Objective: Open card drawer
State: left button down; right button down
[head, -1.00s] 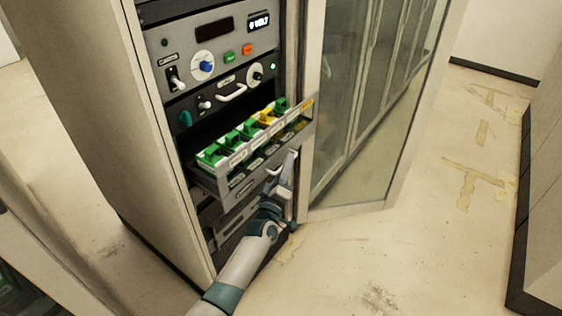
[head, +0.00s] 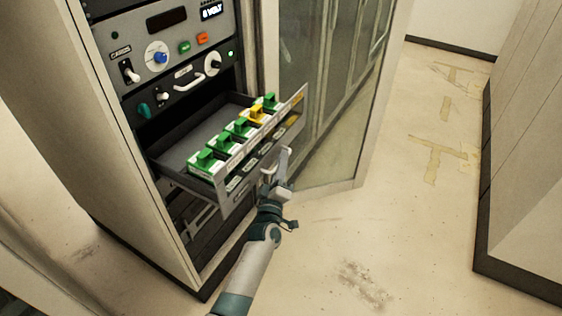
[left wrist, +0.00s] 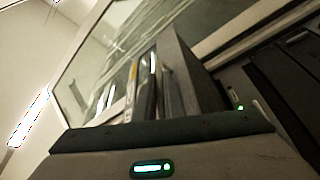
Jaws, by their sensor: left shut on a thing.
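The card drawer (head: 172,152) is pulled out of the rack in the head view, with its grey inside showing. A row of several green cards (head: 222,143) and one yellow card (head: 257,113) stands along its front. My left gripper (head: 272,172) is at the drawer's front panel, low and right of its middle, shut on the drawer handle, which my fingers mostly hide. In the left wrist view, the gripper's housing (left wrist: 160,140) fills the bottom and the drawer's edge (left wrist: 185,75) rises behind it. My right gripper is not in view.
The rack cabinet (head: 110,130) stands at left with switch and knob panels above the drawer. An open glass door (head: 330,120) is right of the drawer, close to its right end. The floor (head: 400,230) at right is clear up to another cabinet (head: 525,200).

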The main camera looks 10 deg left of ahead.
pick_arm(q)
jog(key=c, duration=2.1)
grip_release()
jog(key=shift+s+f, duration=0.25)
jog(key=shift+s, duration=0.45)
jog(key=b+v, duration=0.4)
jog(key=v, duration=1.2)
